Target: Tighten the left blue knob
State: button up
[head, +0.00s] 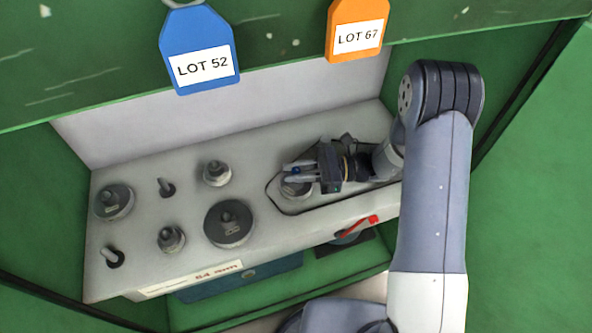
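A small blue knob (296,170) shows between the two fingers of my gripper (292,172), on top of a round grey fitting (297,190) at the right of the light grey panel (265,160). The fingers point left and lie on either side of the knob with a narrow gap between them. I cannot tell whether they touch it. The gripper and wrist hide part of the fitting and the panel to its right. No other blue knob is visible.
Dark round fittings (229,223) and small pegs stand on the panel's left and middle. A red lever (358,227) is at its front. A blue LOT 52 tag (200,50) and orange LOT 67 tag (357,28) hang above. Green walls enclose the panel.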

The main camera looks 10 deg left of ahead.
grip_shut()
jog(key=shift+m+t, duration=0.3)
jog(key=shift+t, duration=0.1)
jog(key=m+t, duration=0.3)
jog(key=t, duration=0.2)
jog(key=shift+y+b, duration=0.4)
jog(key=shift+m+t+b, duration=0.55)
jog(key=shift+m+t, duration=0.65)
jog(key=shift+t, duration=0.5)
jog(key=shift+t+h, duration=0.3)
jog(key=shift+o, duration=2.2)
grip_release()
